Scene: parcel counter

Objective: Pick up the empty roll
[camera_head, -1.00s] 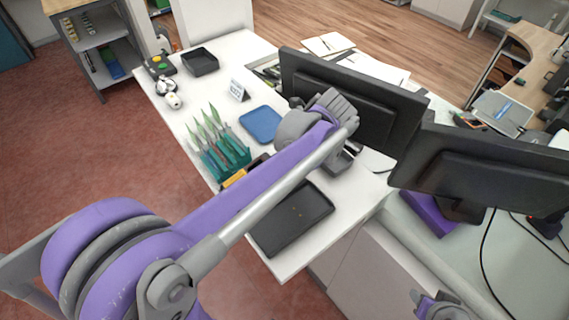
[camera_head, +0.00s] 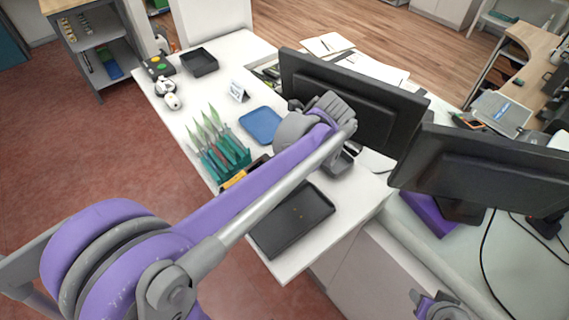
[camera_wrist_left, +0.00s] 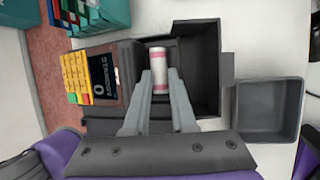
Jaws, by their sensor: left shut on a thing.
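The roll (camera_wrist_left: 158,71), a small white cylinder with pinkish-red bands, sits between the fingers of my left gripper (camera_wrist_left: 160,88), which is shut on it. It is at the open paper bay of a dark terminal (camera_wrist_left: 126,72) with a small display and yellow keys; whether it is clear of the bay floor I cannot tell. In the head view my left wrist covers the roll and most of the terminal. A grey purple-sided end of my right arm (camera_head: 436,305) shows at the bottom edge; its fingers are unclear.
An open grey bin (camera_wrist_left: 268,112) stands right of the terminal. Two monitors (camera_head: 350,98) stand close to my left wrist.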

